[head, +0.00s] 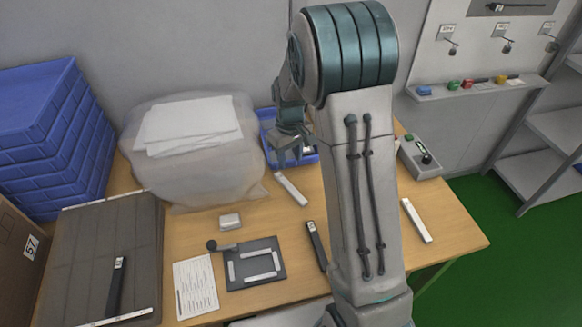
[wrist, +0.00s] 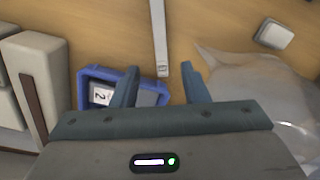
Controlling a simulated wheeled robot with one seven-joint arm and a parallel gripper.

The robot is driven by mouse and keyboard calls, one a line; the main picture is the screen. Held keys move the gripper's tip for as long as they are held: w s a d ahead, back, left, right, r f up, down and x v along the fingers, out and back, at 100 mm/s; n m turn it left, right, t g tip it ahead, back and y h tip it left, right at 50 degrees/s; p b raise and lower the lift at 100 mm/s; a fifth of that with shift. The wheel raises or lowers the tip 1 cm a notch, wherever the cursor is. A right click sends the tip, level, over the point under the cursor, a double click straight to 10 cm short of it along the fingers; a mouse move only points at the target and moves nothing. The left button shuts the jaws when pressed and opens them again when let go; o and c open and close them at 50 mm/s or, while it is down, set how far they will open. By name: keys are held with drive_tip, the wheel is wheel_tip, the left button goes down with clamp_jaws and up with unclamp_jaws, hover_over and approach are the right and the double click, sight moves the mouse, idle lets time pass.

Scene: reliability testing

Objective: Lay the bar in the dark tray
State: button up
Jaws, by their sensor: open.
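A pale bar (head: 291,188) with a dark mark at one end lies on the wooden table, just in front of the blue tray. In the wrist view this bar (wrist: 160,35) points at the gap between my fingers. My gripper (wrist: 160,80) is open and empty, its fingers on either side of the bar's near end; contact cannot be told. In the head view my gripper (head: 288,153) hangs over the blue tray's edge. A wide dark tray-like surface (head: 75,240) lies at the left, with a black bar (head: 115,285) on it.
The blue tray (wrist: 84,92) holds a card marked 2. A plastic bag (head: 200,180), stacked blue crates (head: 40,130), a dark square plate (head: 270,247), a sheet (head: 195,290) and a small white block (head: 230,221) stand around. Another black bar (head: 316,245) and pale bar (head: 416,220) lie rightward.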

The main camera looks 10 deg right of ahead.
drive_tip(key=s+r+m+t, duration=0.1)
drive_tip(key=s+r+m, duration=0.1)
drive_tip(key=s+r, duration=0.5)
drive_tip(key=s+r+m+t, duration=0.2)
drive_tip(key=s+r, duration=0.5)
drive_tip(key=s, duration=0.9)
drive_tip(key=shift+s+r, duration=0.25)
drive_tip(key=shift+o, duration=0.5)
drive_tip(key=shift+s, duration=0.35)
drive_tip(key=n+g+b, duration=0.3)
drive_tip(key=n+b, duration=0.1)
drive_tip(key=b, duration=0.2)
hover_over(290, 187)
wheel_tip(290, 187, down, 12)
wheel_tip(290, 187, down, 14)
drive_tip(key=shift+f, duration=0.15)
drive_tip(key=shift+c, duration=0.3)
